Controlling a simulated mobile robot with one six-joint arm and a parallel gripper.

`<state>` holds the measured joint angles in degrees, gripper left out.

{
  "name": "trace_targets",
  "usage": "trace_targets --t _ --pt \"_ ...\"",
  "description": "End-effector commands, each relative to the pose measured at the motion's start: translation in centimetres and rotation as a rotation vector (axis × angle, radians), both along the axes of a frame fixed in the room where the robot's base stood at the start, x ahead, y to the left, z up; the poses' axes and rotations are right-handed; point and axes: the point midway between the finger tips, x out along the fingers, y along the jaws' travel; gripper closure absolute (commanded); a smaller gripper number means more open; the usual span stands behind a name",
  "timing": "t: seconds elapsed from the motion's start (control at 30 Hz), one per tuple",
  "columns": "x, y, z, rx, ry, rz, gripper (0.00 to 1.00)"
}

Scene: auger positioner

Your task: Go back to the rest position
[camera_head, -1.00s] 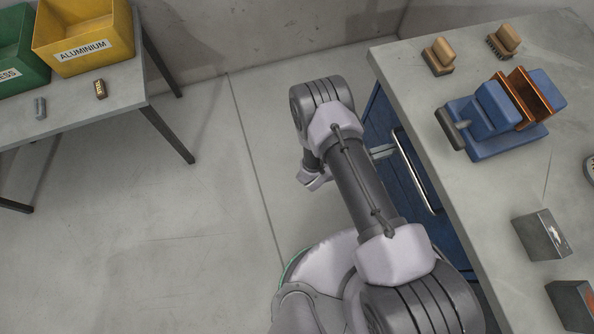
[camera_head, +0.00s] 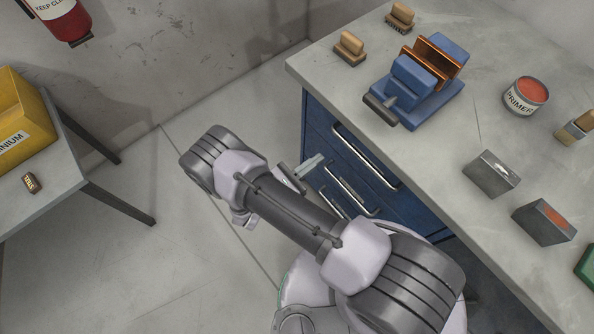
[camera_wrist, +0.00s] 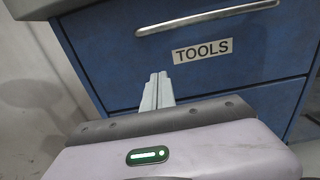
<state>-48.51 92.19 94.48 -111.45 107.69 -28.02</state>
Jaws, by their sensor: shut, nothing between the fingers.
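My gripper (camera_wrist: 157,91) shows in the wrist view with its two pale fingers together and nothing between them. It points toward the blue drawer cabinet (camera_wrist: 221,50), in front of a drawer labelled TOOLS. In the head view my gripper (camera_head: 312,162) sticks out past my folded arm, close to the cabinet's (camera_head: 411,205) drawer handles. I cannot tell from these views whether the fingers touch the cabinet. The drawers look shut.
The workbench (camera_head: 330,76) carries a blue vise (camera_head: 421,88), two brushes, a primer tin (camera_head: 525,96) and metal blocks. A table (camera_head: 58,200) with a yellow bin (camera_head: 22,117) stands at left. Open floor (camera_head: 140,270) lies between them. A fire extinguisher (camera_head: 62,18) hangs on the wall.

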Motion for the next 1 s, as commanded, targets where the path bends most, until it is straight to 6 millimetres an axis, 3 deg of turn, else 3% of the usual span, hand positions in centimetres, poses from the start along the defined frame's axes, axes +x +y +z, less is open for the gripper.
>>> trace_targets --t 0.1,0.2,0.47,0.57,0.73,0.9,1.0 --pt "-1.6 2.4 0.2 0.001 0.001 0.004 1.00" --pt "-2.5 3.5 0.1 0.000 0.000 0.002 1.00" --pt "-2.7 4.1 0.7 0.023 -0.007 -0.028 1.00" --pt "-1.7 3.7 4.7 0.140 -0.050 -0.179 1.00" --pt "-2.0 0.5 15.7 0.522 -0.207 -0.631 1.00" --pt "-5.8 -2.3 25.4 0.991 -0.451 -1.078 1.00" --pt "-8.6 -2.9 30.0 1.292 -0.638 -1.306 1.00"
